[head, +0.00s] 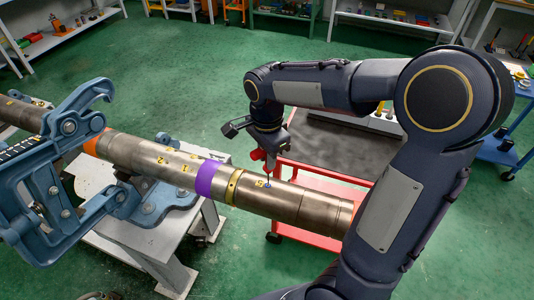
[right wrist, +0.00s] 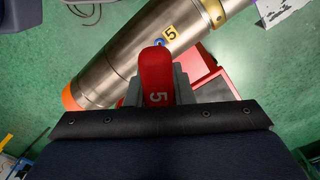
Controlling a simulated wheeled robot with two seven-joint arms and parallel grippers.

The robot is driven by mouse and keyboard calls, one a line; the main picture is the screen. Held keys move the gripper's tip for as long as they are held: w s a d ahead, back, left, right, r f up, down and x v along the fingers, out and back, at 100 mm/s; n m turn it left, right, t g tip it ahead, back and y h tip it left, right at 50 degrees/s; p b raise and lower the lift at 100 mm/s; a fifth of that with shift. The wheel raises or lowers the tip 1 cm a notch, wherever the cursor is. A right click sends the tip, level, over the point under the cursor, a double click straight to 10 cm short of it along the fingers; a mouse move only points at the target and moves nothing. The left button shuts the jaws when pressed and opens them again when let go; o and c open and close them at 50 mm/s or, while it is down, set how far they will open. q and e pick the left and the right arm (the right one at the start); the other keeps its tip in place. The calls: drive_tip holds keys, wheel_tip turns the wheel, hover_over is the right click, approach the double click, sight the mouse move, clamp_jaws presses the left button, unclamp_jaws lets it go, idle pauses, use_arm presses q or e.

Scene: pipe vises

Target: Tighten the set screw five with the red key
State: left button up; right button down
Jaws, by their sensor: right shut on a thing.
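My right gripper (head: 268,152) is above the right part of the steel pipe (head: 275,203), shut on the red key (head: 257,155). The key's red handle, marked 5, shows between the grey fingers in the right wrist view (right wrist: 157,75). In the head view its thin shaft points down to the pipe. Set screw five (head: 268,186) has a blue rim and sits beside a yellow 5 label (head: 261,183); the screw also shows just beyond the handle in the right wrist view (right wrist: 159,42). I cannot tell whether the key's tip is seated in it. My left gripper is out of view.
A blue pipe vise (head: 65,185) stands at the left, with a grey bench (head: 150,255) under the pipe. Purple (head: 208,178) and yellow (head: 233,187) bands ring the pipe. A red cart (head: 300,240) stands behind its right end. Green floor is open behind the pipe.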

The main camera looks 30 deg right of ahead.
drive_tip(key=n, duration=0.5)
drive_tip(key=n+p, duration=0.1)
drive_tip(key=n, duration=0.2)
drive_tip(key=shift+r+n, duration=0.1)
drive_tip(key=shift+n, duration=0.3)
drive_tip(key=n, duration=0.5)
drive_tip(key=shift+s+d+p, duration=0.1)
drive_tip(key=shift+p, duration=0.25)
drive_tip(key=n, duration=0.4)
drive_tip(key=shift+n, duration=0.6)
drive_tip(key=shift+s, duration=0.15)
drive_tip(key=shift+f, duration=0.65)
drive_tip(key=shift+b, duration=0.3)
